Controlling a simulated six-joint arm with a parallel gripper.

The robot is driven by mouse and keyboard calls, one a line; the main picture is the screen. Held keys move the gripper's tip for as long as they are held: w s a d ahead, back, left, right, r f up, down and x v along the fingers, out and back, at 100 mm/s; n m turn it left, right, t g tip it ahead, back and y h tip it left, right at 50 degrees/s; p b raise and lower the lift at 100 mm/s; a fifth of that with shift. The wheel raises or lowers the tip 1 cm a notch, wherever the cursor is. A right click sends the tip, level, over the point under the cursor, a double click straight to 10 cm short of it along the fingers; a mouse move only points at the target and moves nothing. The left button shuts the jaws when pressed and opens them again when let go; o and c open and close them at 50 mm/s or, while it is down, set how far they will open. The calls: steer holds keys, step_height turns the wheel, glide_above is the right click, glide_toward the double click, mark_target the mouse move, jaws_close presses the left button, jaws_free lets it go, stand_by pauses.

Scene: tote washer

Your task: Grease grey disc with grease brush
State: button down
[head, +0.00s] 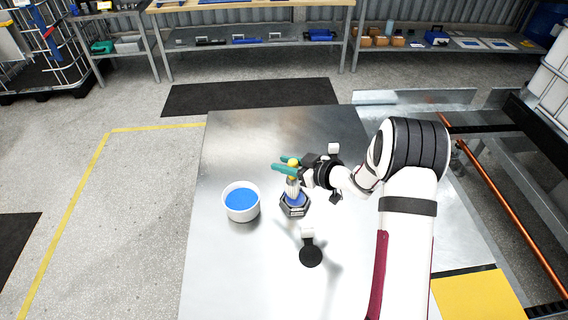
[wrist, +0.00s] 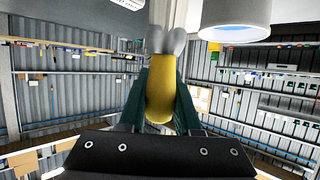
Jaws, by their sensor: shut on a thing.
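My gripper (head: 287,167) has green fingers shut on the yellow handle of the grease brush (head: 293,161). In the wrist view the yellow handle (wrist: 160,102) sits between both fingers (wrist: 160,95), with two pale rounded lobes beyond it. The brush is roughly upright over a dark angular holder (head: 295,208) with blue in it; I cannot tell whether its lower end is inside or just above. A dark round disc (head: 311,256) with a white block beside it is nearer the front; it looks almost black, and I cannot tell surely that it is the grey disc.
A white bowl of blue grease (head: 241,214) stands left of the holder on the metal table (head: 240,275). A white round container (wrist: 235,30) shows at the wrist view's top right. A yellow panel (head: 477,294) lies at the front right. The table's back left is clear.

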steer(key=shift+d, duration=1.15)
step_height(320, 180, up, 7)
stand_by(0.8)
